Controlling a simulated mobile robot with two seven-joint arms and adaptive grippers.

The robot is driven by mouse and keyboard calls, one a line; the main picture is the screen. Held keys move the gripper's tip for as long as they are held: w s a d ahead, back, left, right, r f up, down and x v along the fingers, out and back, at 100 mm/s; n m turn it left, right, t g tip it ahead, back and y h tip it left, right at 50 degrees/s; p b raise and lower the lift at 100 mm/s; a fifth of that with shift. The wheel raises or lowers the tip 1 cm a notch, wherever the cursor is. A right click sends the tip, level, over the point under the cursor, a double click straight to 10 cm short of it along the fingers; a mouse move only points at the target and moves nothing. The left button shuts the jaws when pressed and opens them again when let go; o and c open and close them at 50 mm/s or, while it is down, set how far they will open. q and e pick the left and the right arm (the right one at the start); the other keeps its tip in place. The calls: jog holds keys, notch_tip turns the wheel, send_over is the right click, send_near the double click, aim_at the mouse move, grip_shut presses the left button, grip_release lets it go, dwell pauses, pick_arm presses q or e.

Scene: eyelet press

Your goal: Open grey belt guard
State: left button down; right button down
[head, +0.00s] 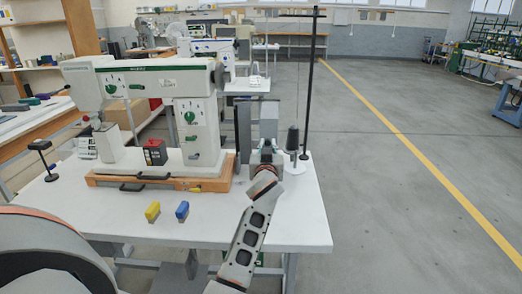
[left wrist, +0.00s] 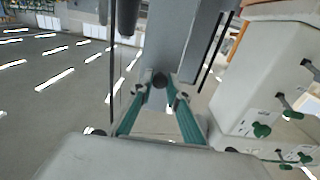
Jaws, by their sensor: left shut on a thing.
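The grey belt guard (head: 268,118) stands upright at the right end of the white and green machine (head: 190,115) on the table. In the left wrist view the guard (left wrist: 180,45) is a tall grey panel in front of my fingers, with a dark round knob (left wrist: 160,80) low on it. My left gripper (head: 266,148) reaches the guard from the front. In the left wrist view its green-sided fingers (left wrist: 160,92) are closed in on the knob from both sides. The guard's hinge side cannot be made out. My right gripper is not in view.
Open floor (head: 400,190) lies to the right.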

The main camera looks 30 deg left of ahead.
pick_arm(q)
jog(key=shift+w+d+f, duration=0.1)
jog(key=shift+d, duration=0.05)
jog(key=c, duration=1.9)
grip_release()
jog(key=shift+r, duration=0.25)
send_near(269, 117)
jog(key=w, duration=0.1)
jog(key=w+a+r, duration=0.2)
jog(key=w, duration=0.1)
jog(key=shift+a, duration=0.2)
